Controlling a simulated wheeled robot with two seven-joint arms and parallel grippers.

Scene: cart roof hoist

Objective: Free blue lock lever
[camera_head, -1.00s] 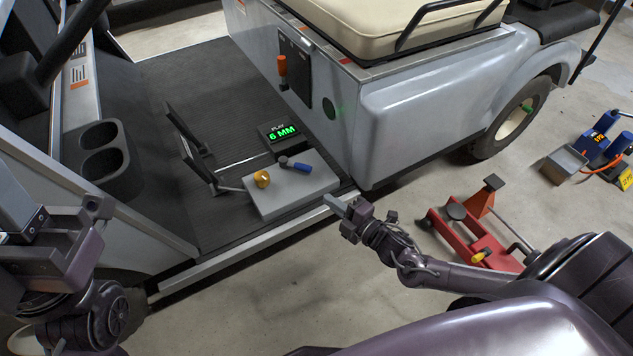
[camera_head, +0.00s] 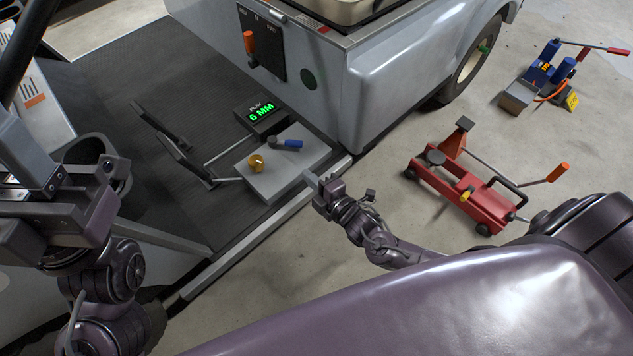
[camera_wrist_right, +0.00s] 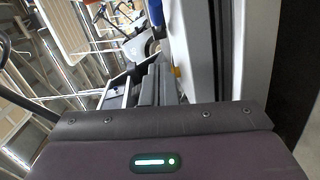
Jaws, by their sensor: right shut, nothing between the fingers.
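The blue lock lever (camera_head: 289,144) lies on top of a grey box (camera_head: 274,184) on the cart's dark floor, its handle pointing right from a dark pivot. A yellow knob (camera_head: 256,163) sits left of it. My right gripper (camera_head: 311,180) is shut and empty at the box's front right edge, short of the lever; whether it touches the box is unclear. Its fingers (camera_wrist_right: 153,85) show in the right wrist view, with a blue part at the top edge. My left gripper (camera_head: 45,180) is at the far left, its fingertips hard to make out.
A display reading "PLAY 6 MM" (camera_head: 262,114) stands behind the box. Pedals (camera_head: 172,145) are to its left. The cart's grey side panel (camera_head: 385,80) rises to the right. A red floor jack (camera_head: 462,190) and a blue pump unit (camera_head: 545,75) stand on the concrete.

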